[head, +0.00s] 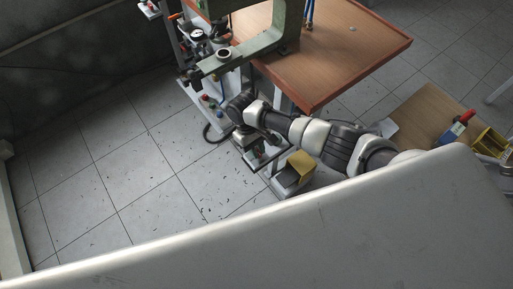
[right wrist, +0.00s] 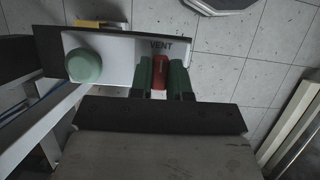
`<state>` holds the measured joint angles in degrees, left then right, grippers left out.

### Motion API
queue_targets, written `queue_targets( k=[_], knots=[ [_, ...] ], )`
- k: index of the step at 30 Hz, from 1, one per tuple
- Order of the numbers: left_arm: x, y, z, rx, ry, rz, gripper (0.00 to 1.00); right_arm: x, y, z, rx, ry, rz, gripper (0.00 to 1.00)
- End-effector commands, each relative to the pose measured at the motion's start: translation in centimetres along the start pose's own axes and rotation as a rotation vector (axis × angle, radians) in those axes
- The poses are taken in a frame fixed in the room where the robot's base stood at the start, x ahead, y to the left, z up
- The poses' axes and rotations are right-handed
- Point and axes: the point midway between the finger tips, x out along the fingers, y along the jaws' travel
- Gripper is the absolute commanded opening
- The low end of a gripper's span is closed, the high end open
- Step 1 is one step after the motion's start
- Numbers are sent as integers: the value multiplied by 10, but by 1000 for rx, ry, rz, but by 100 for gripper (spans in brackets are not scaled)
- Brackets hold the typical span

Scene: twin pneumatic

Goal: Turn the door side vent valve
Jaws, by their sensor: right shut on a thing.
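The vent valve's red handle (right wrist: 159,72) shows in the right wrist view, just under the word VENT on a white panel (right wrist: 112,52). My right gripper (right wrist: 164,78) has its two green fingertips on either side of the handle and is shut on it. The handle's far end and its stem are hidden by the fingers. In the head view my right arm reaches in from the right, and its hand is low beside the machine stand; the valve cannot be made out there. My left gripper is not in view.
A round pale green button (right wrist: 84,66) sits on the same panel, left of the valve. In the head view, a green machine (head: 262,38) stands by a wooden table (head: 345,45). A yellow-topped pedal (head: 300,163) is on the floor close to my arm.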

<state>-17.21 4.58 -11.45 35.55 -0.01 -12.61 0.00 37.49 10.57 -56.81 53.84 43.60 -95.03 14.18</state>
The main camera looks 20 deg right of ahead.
Motion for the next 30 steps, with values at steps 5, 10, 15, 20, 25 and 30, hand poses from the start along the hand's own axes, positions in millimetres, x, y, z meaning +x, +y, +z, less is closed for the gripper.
queue_targets(
  k=[5,10,15,20,25,30],
  knots=[
    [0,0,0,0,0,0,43,0,0,0,-4,2,2,0],
    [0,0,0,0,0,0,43,0,0,0,-4,2,2,20],
    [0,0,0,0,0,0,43,0,0,0,-3,2,1,43],
    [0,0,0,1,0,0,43,0,0,0,-2,1,1,43],
    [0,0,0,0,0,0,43,-6,0,-1,-2,2,0,43],
    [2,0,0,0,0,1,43,-32,0,-1,-3,5,1,43]
  ],
)
